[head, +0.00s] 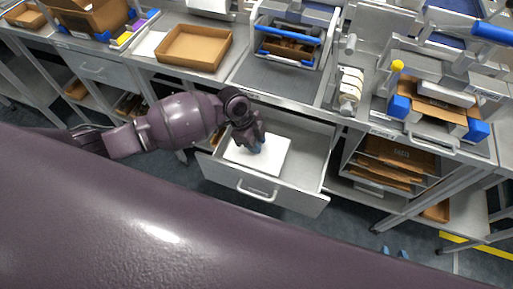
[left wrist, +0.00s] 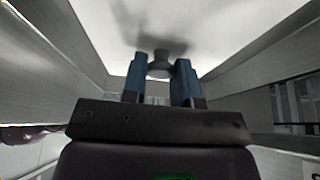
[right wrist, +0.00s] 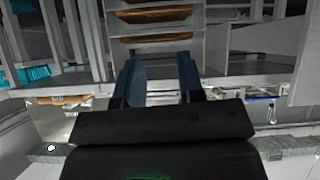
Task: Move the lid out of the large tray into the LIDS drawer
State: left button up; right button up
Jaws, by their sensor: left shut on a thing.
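The lid (head: 272,158) is a flat white panel in the open grey drawer (head: 307,186), toward its left side in the head view. My left gripper (head: 256,146) is above the lid inside the drawer opening. In the left wrist view the left gripper (left wrist: 160,72) is shut on a small round knob, with the white lid (left wrist: 225,25) filling the view beyond it. I cannot tell whether the lid touches the drawer floor. A brown tray (head: 167,57) on the counter above looks empty. My right gripper (right wrist: 158,68) is open and empty, away from the drawer.
A press-like device with blue handles (head: 290,43) stands on the counter behind the drawer. A white roll (head: 350,87) is beside it, and a blue-cornered box station (head: 436,100) is at right. Shelves with brown flat pieces (head: 395,165) are right of the drawer.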

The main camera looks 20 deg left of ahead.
pick_arm(q)
notch_tip(320, 180, down, 3)
jog(key=shift+r, duration=0.1)
jog(key=shift+f+b, duration=0.3)
jog(key=shift+f, duration=0.25)
jog(key=o, duration=0.9)
pick_arm(e)
jog(key=shift+w+f, duration=0.15)
jog(key=shift+w, duration=0.05)
